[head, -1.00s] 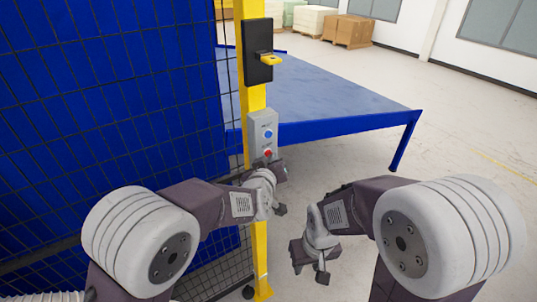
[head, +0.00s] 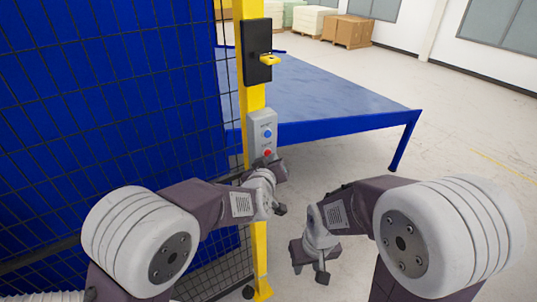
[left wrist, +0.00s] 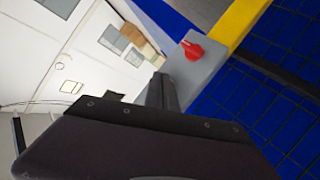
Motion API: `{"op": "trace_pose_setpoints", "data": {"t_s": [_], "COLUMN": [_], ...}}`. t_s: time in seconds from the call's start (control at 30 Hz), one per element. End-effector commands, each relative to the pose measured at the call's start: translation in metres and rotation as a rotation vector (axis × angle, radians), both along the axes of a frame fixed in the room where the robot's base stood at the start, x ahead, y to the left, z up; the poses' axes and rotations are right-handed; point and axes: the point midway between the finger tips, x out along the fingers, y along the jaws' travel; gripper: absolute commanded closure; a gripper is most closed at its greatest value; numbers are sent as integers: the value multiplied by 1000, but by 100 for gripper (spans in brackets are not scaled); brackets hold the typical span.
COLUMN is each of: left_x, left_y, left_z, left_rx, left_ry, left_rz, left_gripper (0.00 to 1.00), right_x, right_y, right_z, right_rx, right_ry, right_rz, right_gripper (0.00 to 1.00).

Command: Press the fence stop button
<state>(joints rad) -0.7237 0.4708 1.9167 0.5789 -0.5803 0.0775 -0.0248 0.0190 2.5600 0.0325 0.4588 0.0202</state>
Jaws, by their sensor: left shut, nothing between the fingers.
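The grey control box (head: 262,127) is fixed to the yellow fence post. My left gripper (head: 271,163) is shut and empty, just below and in front of the red button. In the left wrist view the red button (left wrist: 192,50) shows on the grey box (left wrist: 205,68), beyond the tips of the shut fingers (left wrist: 162,90). The button and fingers look apart there, with a small gap.
The yellow post (head: 259,215) stands beside the dark mesh fence with blue panels (head: 120,100). A black latch box (head: 257,52) with a yellow handle sits above the control box. A blue platform (head: 330,95) lies behind. The floor at right is clear.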

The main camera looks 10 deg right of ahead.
Motion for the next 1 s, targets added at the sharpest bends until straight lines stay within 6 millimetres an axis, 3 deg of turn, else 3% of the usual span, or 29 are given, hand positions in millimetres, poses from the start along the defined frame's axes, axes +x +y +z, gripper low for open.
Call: {"op": "trace_pose_setpoints", "data": {"t_s": [0.5, 1.0], "left_x": [8, 1], "left_y": [3, 1], "left_z": [0, 0], "left_rx": [0, -1], "left_ry": [0, 0], "left_rz": [0, 1], "left_gripper": [100, 100], "right_x": [0, 0], "right_y": [0, 0], "right_z": [-3, -3], "right_rx": [0, 0], "right_ry": [0, 0], "right_rz": [0, 0], "right_gripper": [64, 64]}}
